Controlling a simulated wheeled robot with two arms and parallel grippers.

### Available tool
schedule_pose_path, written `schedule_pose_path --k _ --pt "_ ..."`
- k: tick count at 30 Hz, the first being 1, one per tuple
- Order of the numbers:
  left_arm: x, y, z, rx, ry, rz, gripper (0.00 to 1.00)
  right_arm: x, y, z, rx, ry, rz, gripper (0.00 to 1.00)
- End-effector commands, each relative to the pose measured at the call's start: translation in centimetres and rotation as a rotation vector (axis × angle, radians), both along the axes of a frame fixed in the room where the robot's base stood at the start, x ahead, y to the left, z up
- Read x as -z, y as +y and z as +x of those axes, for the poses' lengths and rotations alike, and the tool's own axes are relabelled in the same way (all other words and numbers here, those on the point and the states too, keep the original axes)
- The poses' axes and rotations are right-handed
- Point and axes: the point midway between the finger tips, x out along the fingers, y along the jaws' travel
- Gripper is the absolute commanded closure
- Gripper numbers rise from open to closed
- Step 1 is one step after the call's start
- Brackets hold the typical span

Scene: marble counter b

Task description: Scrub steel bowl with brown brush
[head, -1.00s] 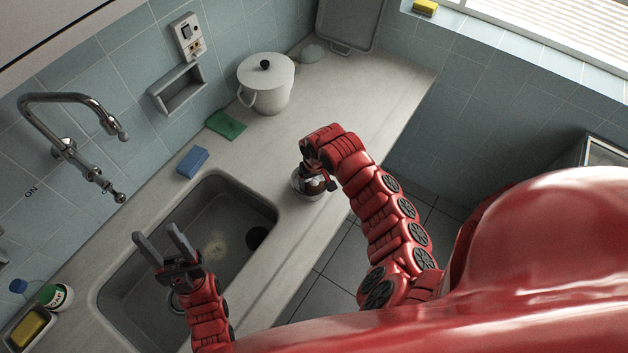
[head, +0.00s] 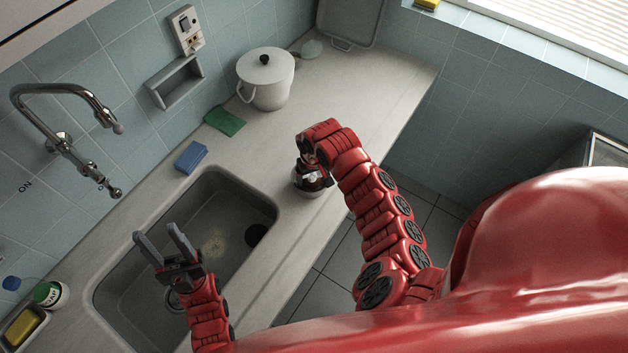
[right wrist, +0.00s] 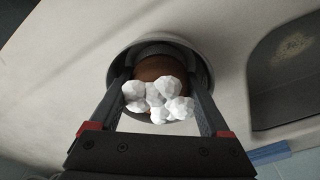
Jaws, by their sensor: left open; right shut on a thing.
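The steel bowl (head: 311,190) stands on the counter to the right of the sink, mostly hidden by my right gripper in the head view. Its round rim (right wrist: 160,44) shows in the right wrist view. My right gripper (right wrist: 165,78) is shut on the brown brush (right wrist: 158,66), its fingers reaching down into the bowl. White faceted lumps (right wrist: 158,97) cover part of the brush in the right wrist view; I cannot tell what they are. My left gripper (head: 160,242) is open and empty above the near side of the sink.
The sink (head: 205,215) lies left of the bowl, with a tap (head: 60,100) behind it. A blue sponge (head: 191,157), a green cloth (head: 225,120) and a white lidded pot (head: 265,78) stand along the wall. A yellow sponge (head: 25,326) sits in a holder at left.

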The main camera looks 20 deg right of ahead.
Motion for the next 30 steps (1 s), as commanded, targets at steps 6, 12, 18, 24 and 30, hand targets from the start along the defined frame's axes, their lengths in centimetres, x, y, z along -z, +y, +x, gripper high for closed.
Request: schedule_pose_path --k 6,12,18,24,30 --pt "2.8 0.0 0.0 0.000 0.000 0.000 0.50 0.4 1.1 1.8 0.000 -0.005 0.002 0.64" --pt "3.2 0.0 0.0 0.000 0.000 0.000 0.50 0.3 1.3 2.2 0.001 -0.002 0.002 0.64" --pt "2.1 0.0 0.0 0.000 0.000 0.000 0.50 -0.1 1.0 1.6 -0.001 -0.002 -0.001 0.64" --pt "0.1 0.0 0.0 0.000 0.000 0.000 0.50 -0.2 0.0 0.1 0.001 -0.001 0.000 0.64" --pt "-0.5 0.0 0.0 0.000 0.000 0.000 0.50 0.2 -0.6 -0.9 0.000 -0.005 0.001 0.64"
